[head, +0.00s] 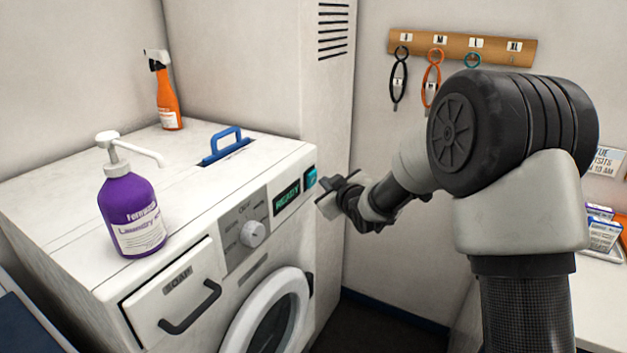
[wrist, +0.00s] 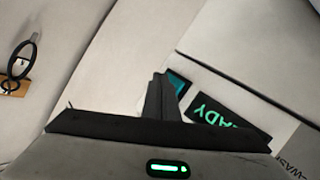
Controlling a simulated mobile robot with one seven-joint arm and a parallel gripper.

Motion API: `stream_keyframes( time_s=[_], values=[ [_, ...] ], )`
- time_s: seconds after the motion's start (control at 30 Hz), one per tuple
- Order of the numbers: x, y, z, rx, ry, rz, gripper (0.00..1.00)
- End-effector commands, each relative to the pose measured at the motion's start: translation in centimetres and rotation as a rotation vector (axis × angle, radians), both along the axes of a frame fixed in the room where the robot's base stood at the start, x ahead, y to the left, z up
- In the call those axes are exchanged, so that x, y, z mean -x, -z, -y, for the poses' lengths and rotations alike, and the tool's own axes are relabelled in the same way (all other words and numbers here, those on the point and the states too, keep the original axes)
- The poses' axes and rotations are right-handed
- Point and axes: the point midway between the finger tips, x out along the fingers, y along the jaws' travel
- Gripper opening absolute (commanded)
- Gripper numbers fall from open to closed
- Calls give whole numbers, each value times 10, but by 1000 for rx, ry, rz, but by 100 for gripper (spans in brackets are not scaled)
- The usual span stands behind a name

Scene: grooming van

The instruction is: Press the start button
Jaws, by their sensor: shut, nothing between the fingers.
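The start button (head: 311,177) is a small teal square at the right end of the washing machine's front panel, right of the display (head: 287,197) that reads READY. My gripper (head: 331,186) is shut and empty. In the head view its tips are close to the button's right side; I cannot tell whether they touch it. In the wrist view the shut fingers (wrist: 160,97) partly cover the teal button (wrist: 178,84), and the READY display (wrist: 225,120) shows to their right.
The washing machine (head: 200,150) carries a purple laundry bottle (head: 133,215), an orange spray bottle (head: 167,100) and a blue handle (head: 224,145). A dial (head: 252,234), a soap drawer (head: 180,295) and a round door (head: 270,325) are on its front. A hook rack (head: 460,45) hangs behind my arm.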

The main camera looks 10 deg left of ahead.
Motion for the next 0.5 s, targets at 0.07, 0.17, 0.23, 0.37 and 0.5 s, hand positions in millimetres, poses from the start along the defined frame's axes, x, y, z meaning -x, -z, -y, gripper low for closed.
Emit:
stream_keyframes(
  time_s=[0.07,0.17,0.23,0.37,0.5],
  values=[
    [-1,1,-2,-1,0,1,0],
    [-1,2,-5,0,-1,2,0],
    [-2,1,-7,0,-1,2,0],
    [-3,0,-8,-1,0,1,0],
    [-3,0,-8,0,0,0,0]
  ],
)
